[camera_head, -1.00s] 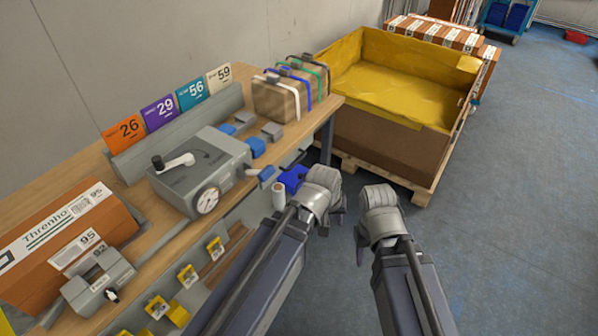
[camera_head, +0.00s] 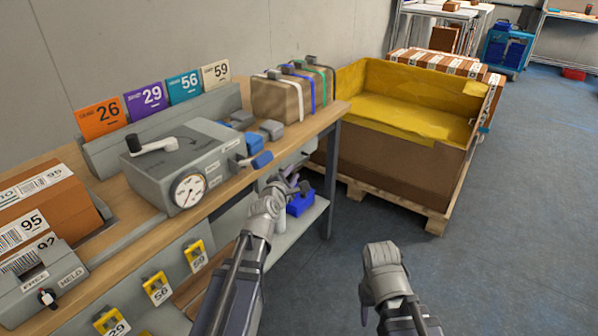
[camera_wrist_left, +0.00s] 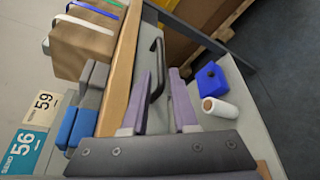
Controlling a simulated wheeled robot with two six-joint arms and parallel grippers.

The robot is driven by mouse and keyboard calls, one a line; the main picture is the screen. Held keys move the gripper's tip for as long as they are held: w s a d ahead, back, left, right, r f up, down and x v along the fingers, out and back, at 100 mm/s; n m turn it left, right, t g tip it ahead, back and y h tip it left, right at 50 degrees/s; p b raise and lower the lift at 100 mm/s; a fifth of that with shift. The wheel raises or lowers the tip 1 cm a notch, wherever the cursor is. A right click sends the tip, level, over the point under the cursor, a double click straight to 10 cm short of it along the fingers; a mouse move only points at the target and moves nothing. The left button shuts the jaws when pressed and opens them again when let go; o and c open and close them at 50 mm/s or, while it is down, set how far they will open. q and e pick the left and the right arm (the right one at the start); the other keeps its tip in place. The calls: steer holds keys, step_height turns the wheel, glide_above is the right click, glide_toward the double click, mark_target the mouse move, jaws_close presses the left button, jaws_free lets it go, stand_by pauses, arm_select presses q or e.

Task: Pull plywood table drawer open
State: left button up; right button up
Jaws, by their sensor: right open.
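The plywood table (camera_head: 100,181) runs along the wall at the left, and its wooden front edge (camera_wrist_left: 119,75) shows in the left wrist view. A dark curved handle (camera_wrist_left: 158,62) is just beyond the table's front edge in that view. My left gripper (camera_head: 290,184) is beside the table front, below the top. The drawer front is mostly hidden. My right gripper (camera_head: 366,300) is open and empty over the floor.
A blue item (camera_head: 300,204) and a white roll (camera_wrist_left: 220,108) are on a lower shelf. A large yellow-lined crate (camera_head: 395,150) stands behind. Floor at the right is clear.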

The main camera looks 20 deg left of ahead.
mark_target(298, 167)
arm_select(q)
steer(key=shift+b+x, duration=0.85)
steer(key=shift+x, duration=3.1)
steer(key=shift+d, duration=0.1)
jaws_close()
